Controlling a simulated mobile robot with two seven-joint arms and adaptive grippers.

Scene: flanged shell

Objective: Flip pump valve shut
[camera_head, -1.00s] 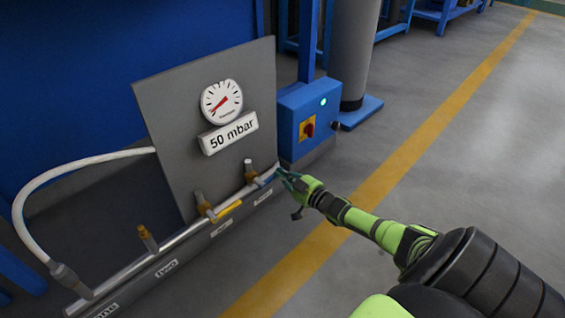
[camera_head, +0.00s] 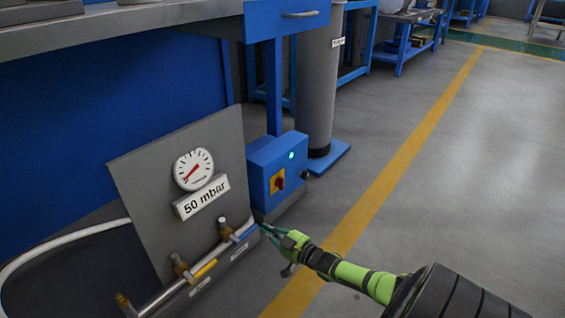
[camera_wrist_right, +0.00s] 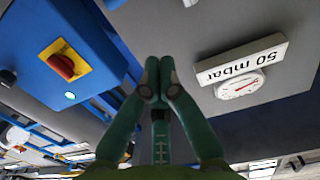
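The pipe manifold carries several brass valves in front of the grey gauge panel (camera_head: 150,165). The valve nearest the blue box has a blue handle (camera_head: 245,231), lying roughly along the pipe. The middle valve has a yellow handle (camera_head: 204,270), also roughly along the pipe. The labels below are too small to read, so I cannot tell which is the pump valve. My right gripper (camera_head: 264,230) is just right of the blue handle's end; contact cannot be told. In the wrist view its fingers (camera_wrist_right: 159,82) meet at the tips with nothing visible between them. My left gripper is out of view.
A dial gauge (camera_head: 194,170) sits above a "50 mbar" plate (camera_head: 201,197). A blue box (camera_head: 278,170) with a red-and-yellow switch (camera_head: 277,182) and a lit green lamp stands close behind the gripper. A workbench (camera_head: 130,18) overhangs behind. Floor to the right is clear.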

